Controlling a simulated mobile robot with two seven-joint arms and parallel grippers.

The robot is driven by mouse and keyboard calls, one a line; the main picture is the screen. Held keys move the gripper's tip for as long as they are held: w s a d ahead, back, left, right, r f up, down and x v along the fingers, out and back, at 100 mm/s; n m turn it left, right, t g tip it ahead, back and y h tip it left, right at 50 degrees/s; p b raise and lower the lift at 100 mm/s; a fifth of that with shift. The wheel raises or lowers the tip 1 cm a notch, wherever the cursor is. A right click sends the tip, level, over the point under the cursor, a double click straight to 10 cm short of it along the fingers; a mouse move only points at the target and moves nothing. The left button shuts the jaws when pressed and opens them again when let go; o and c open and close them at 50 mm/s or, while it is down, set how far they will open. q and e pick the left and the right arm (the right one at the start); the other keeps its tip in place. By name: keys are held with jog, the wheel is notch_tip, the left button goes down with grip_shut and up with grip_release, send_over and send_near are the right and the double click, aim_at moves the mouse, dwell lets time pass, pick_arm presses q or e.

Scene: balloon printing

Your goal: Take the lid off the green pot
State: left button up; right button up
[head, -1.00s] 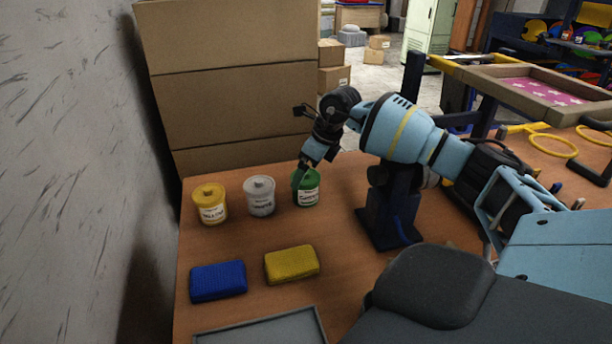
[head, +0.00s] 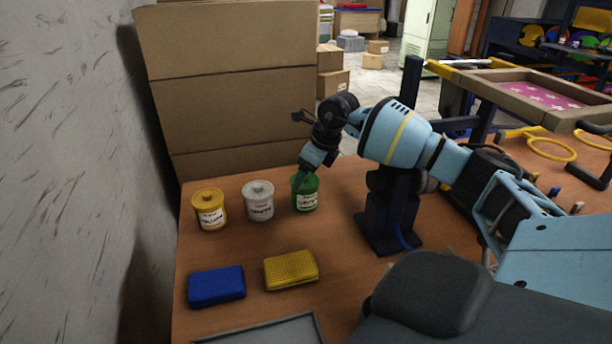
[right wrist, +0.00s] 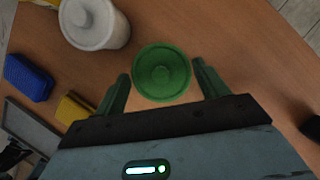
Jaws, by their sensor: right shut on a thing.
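The green pot (head: 306,197), with a white label, stands upright at the right end of a row of three pots. My right gripper (head: 301,181) reaches down to its top from above. In the right wrist view, the round green lid (right wrist: 162,72) with its central knob lies between the two fingers of my right gripper (right wrist: 162,70), which is shut on it. The lid hides the pot body in that view. The gripper covers part of the pot's top in the head view, so I cannot tell whether the lid is clear of the rim. My left gripper is not in view.
A white pot (head: 258,203) stands close to the left of the green pot, with a yellow pot (head: 209,210) beyond it. Blue (head: 217,286) and yellow (head: 291,270) blocks and a grey tray (head: 262,331) are nearer. A wall bounds the left; cardboard boxes (head: 235,85) stand behind.

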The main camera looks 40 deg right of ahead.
notch_tip(320, 180, up, 3)
jog(key=shift+f, duration=0.1)
jog(key=shift+s+a+r, duration=0.15)
jog(key=shift+s+r, duration=0.05)
jog(key=shift+r, duration=0.05)
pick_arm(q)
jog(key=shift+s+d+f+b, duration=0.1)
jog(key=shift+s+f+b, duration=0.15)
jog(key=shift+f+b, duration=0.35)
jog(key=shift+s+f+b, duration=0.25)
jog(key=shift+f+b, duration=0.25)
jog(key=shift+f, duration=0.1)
pick_arm(e)
jog(key=s+a+r, duration=0.1)
jog(key=s+a, duration=0.8)
jog(key=s, duration=0.3)
jog(key=shift+s+a+r, duration=0.2)
jog(key=shift+r, duration=0.05)
